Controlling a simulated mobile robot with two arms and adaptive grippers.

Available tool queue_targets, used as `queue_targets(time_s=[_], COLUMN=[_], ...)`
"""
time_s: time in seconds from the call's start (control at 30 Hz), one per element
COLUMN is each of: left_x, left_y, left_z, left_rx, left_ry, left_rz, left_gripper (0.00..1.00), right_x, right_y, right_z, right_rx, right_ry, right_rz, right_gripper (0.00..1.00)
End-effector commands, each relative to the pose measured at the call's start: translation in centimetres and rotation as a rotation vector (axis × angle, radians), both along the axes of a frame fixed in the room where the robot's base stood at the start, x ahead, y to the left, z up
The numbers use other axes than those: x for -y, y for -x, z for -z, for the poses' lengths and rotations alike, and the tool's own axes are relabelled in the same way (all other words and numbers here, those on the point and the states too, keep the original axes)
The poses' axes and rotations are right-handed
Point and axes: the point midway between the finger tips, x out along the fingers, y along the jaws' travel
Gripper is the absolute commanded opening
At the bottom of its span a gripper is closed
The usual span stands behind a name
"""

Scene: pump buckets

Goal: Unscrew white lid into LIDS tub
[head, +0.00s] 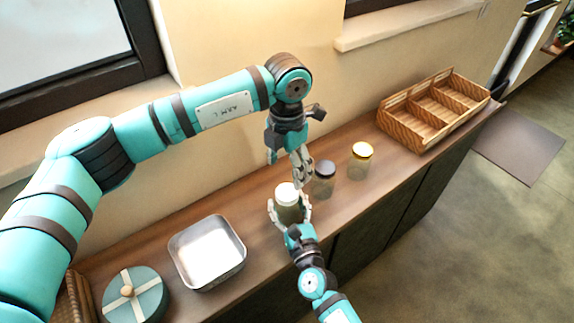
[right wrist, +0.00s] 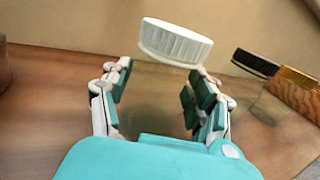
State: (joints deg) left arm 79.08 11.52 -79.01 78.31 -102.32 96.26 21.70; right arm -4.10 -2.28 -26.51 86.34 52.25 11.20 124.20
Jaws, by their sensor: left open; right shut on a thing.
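A clear jar (head: 289,212) with a white lid (head: 286,190) stands on the wooden counter. My right gripper (head: 290,212) is shut around the jar's body, one finger on each side. In the right wrist view the white ribbed lid (right wrist: 175,43) sits on top of the clear jar (right wrist: 152,95), above the fingers. My left gripper (head: 298,168) is open and empty, pointing down just behind and above the lid, apart from it. A square metal tub (head: 240,250) stands left of the jar; it looks empty and no label is readable.
A dark-lidded jar (head: 324,180) and a yellow-lidded jar (head: 360,163) stand close to the right. A wicker divided basket (head: 428,140) is at the counter's far right. A round teal tin (head: 150,300) is at lower left. The wall runs close behind.

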Motion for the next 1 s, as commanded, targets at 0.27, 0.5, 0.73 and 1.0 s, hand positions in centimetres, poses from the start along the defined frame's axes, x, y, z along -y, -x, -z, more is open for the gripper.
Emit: queue_targets(time_s=[0.27, 0.5, 0.73, 1.0], left_x=[-0.01, -0.02, -0.01, -0.02], left_y=[0.00, 0.01, 0.01, 0.02], left_z=[0.00, 0.00, 0.01, 0.00], left_rx=[0.000, 0.000, 0.001, 0.001], left_ry=[0.000, 0.000, 0.000, -0.001], left_rz=[0.657, 1.231, 1.782, 2.414], left_gripper=[0.71, 0.71, 0.71, 0.71], right_x=[0.00, 0.00, -0.01, -0.01], right_y=[0.01, 0.01, 0.01, 0.01], right_z=[0.04, 0.04, 0.04, 0.04], right_rx=[-0.001, -0.001, -0.001, -0.001], right_ry=[0.000, 0.000, 0.000, 0.000], right_rz=[0.000, 0.000, 0.000, 0.000], right_gripper=[0.00, 0.00, 0.00, 0.00])
